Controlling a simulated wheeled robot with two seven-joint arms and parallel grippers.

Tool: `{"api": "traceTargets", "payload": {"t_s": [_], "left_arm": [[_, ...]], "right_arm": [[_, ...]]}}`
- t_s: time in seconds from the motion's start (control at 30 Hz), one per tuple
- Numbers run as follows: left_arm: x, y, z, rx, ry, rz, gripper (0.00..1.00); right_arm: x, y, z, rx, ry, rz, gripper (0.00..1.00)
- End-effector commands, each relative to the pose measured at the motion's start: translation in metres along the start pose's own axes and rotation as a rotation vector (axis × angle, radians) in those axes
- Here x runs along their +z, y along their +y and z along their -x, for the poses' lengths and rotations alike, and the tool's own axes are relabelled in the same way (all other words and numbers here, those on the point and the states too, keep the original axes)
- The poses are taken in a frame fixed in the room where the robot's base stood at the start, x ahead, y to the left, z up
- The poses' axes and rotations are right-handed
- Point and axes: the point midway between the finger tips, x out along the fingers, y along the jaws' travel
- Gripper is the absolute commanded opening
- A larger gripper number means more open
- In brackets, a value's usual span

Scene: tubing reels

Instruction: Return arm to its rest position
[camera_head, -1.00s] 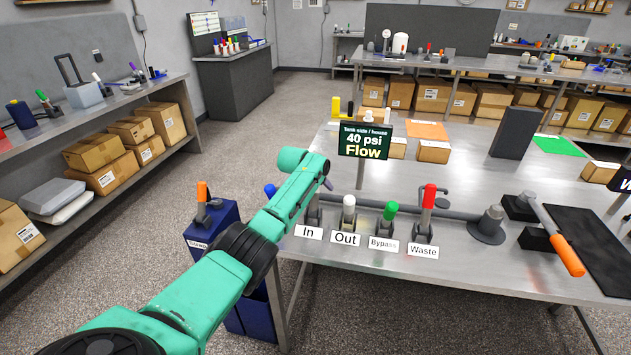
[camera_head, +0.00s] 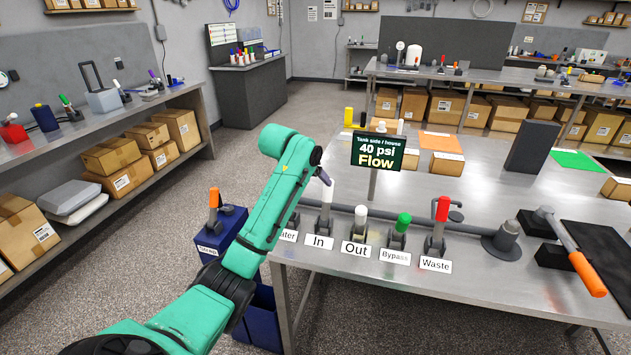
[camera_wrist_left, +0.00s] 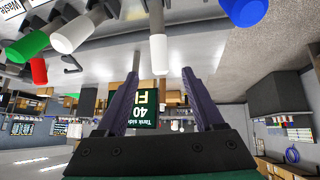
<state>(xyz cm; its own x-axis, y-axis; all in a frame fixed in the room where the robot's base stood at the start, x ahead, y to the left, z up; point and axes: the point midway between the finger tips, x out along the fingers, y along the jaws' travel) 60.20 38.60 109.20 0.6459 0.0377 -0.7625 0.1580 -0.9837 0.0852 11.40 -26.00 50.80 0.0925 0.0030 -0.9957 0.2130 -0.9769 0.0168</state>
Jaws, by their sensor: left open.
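My left arm (camera_head: 285,195) reaches up from the bottom left of the head view, its hand end left of the flow sign. The left gripper is mostly hidden behind its own wrist there. In the left wrist view, the left gripper (camera_wrist_left: 160,95) shows two dark purple fingers spread wide, with nothing held between them. The picture there is upside down. The valve handles show past the fingers: a white one (camera_wrist_left: 158,52), a green one (camera_wrist_left: 32,44) and a blue one (camera_wrist_left: 243,10). None touches the fingers. My right gripper is in no view.
The steel bench (camera_head: 470,200) carries the flow sign (camera_head: 378,151), reading 40 psi, and labelled valves, including white-handled Out (camera_head: 361,214), Bypass (camera_head: 403,222) and red-handled Waste (camera_head: 442,208). A blue bin (camera_head: 222,230) stands by the bench's left end. The floor aisle at left is clear.

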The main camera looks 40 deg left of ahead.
Motion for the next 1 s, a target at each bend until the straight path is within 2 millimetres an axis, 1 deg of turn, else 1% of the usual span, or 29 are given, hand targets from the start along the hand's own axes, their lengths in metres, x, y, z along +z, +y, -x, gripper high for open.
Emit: {"api": "traceTargets", "payload": {"t_s": [0.4, 0.47, 0.5, 0.53, 0.57, 0.6, 0.67, 0.7, 0.8, 0.9, 1.0], "left_arm": [[0.0, 0.0, 0.0, 0.001, 0.0, -0.001, 0.69], [0.005, 0.003, -0.003, 0.0, -0.007, -0.009, 0.69], [0.015, 0.007, -0.008, -0.001, -0.019, -0.025, 0.69], [0.026, 0.011, -0.013, -0.003, -0.033, -0.042, 0.69], [0.041, 0.016, -0.02, -0.006, -0.051, -0.064, 0.69], [0.067, 0.025, -0.028, -0.007, -0.079, -0.1, 0.69], [0.114, 0.041, -0.039, -0.006, -0.129, -0.162, 0.69], [0.148, 0.051, -0.043, -0.002, -0.161, -0.202, 0.69], [0.214, 0.068, -0.039, 0.011, -0.221, -0.269, 0.69], [0.261, 0.078, -0.029, 0.025, -0.264, -0.306, 0.69], [0.296, 0.084, -0.017, 0.035, -0.298, -0.327, 0.69]], "right_arm": [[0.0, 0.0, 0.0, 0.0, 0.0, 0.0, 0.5], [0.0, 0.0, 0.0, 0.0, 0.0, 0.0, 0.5], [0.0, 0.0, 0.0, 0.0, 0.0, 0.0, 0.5], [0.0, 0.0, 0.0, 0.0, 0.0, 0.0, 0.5], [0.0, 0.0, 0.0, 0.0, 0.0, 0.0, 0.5], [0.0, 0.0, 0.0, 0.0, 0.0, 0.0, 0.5], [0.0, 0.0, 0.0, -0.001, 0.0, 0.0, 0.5], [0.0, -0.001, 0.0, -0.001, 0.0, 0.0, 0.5], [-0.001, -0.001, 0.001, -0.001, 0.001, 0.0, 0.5], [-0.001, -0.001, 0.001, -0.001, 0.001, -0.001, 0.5], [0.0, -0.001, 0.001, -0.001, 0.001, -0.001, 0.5]]}}
